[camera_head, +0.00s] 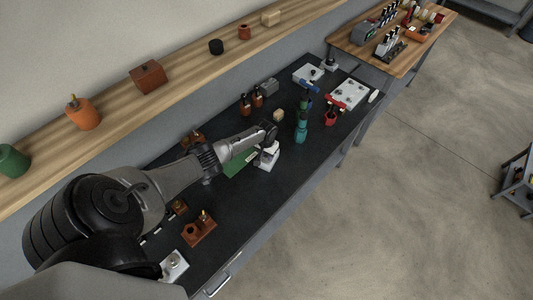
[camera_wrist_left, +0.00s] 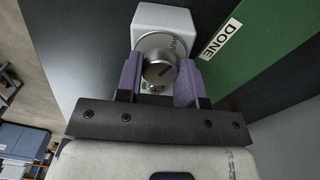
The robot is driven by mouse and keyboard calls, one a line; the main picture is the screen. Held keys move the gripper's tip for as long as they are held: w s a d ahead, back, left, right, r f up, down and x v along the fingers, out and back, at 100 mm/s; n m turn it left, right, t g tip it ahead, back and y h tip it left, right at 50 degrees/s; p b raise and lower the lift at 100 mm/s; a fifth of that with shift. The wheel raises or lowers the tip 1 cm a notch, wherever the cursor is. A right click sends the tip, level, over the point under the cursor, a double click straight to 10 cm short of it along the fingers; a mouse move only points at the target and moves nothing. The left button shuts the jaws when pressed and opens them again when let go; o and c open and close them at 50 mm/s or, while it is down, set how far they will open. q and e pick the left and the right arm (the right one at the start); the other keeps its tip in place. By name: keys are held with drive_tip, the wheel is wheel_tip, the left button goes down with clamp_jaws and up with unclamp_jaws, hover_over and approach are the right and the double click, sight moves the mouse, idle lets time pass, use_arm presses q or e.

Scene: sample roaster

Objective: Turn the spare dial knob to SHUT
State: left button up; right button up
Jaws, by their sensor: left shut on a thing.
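A silver dial knob (camera_wrist_left: 160,72) sits on a round marked plate on a white box (camera_wrist_left: 165,18) in the left wrist view. My left gripper (camera_wrist_left: 158,78) has its two purple fingers on either side of the knob and is shut on it. A dark line on the knob's face points up and to the right. Small letters run along the plate's upper right rim, partly too small to read. In the head view the white box (camera_head: 267,160) stands on the dark bench under my left gripper (camera_head: 268,146). My right gripper is not in view.
A green mat (camera_wrist_left: 237,58) labelled DONE lies beside the box. A teal bottle (camera_head: 301,128) and a red-based item (camera_head: 331,117) stand to its right. A brown wooden stand (camera_head: 199,230) and another white device (camera_head: 174,266) are nearer. A wooden shelf (camera_head: 185,67) runs behind.

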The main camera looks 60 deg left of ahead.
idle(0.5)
use_arm(q)
drive_tip(key=o, duration=0.9)
drive_tip(key=shift+o, duration=0.2)
drive_tip(key=shift+r, duration=0.1)
drive_tip(key=shift+r, duration=0.25)
wheel_tip(320, 180, up, 13)
drive_tip(key=p, duration=0.2)
drive_tip(key=shift+a, duration=0.2)
